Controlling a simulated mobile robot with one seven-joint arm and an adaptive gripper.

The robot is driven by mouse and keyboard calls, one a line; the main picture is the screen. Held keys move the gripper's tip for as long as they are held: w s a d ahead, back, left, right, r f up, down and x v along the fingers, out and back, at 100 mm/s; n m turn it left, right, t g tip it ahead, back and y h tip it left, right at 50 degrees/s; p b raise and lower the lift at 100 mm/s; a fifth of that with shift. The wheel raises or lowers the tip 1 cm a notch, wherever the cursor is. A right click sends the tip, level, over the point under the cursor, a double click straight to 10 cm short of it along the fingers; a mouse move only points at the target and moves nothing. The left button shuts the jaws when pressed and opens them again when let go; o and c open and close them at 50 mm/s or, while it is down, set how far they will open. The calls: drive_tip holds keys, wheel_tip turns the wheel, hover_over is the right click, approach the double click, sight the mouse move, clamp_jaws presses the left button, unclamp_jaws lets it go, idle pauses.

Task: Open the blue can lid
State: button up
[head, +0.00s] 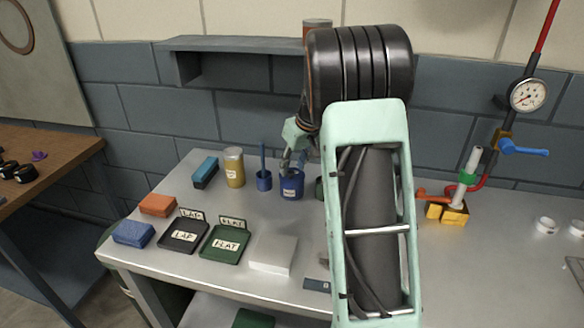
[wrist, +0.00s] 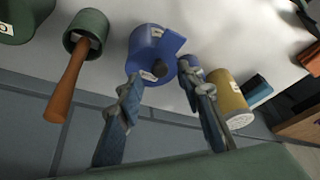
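The blue can (head: 292,189) stands upright on the bench with a pale label on its side. In the wrist view the blue can (wrist: 145,45) shows with a dark round knob (wrist: 160,68) on its top face and a flat blue piece sticking out at one side. I cannot tell whether this piece belongs to the lid. My gripper (wrist: 163,82) is open, with one finger on either side of the knob and a clear gap between them. In the head view my gripper (head: 290,163) is just above the can, partly hidden by my arm.
A small blue cup with an upright blue stick (head: 264,180) and a yellow can (head: 234,167) stand close left of the blue can. A green container holding a wooden handle (wrist: 66,88) is on its other side. A wall shelf (head: 235,44) is behind. The front middle holds trays and a white block (head: 273,253).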

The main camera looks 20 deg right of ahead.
drive_tip(key=shift+x, duration=0.8)
drive_tip(key=shift+c, duration=0.4)
clamp_jaws()
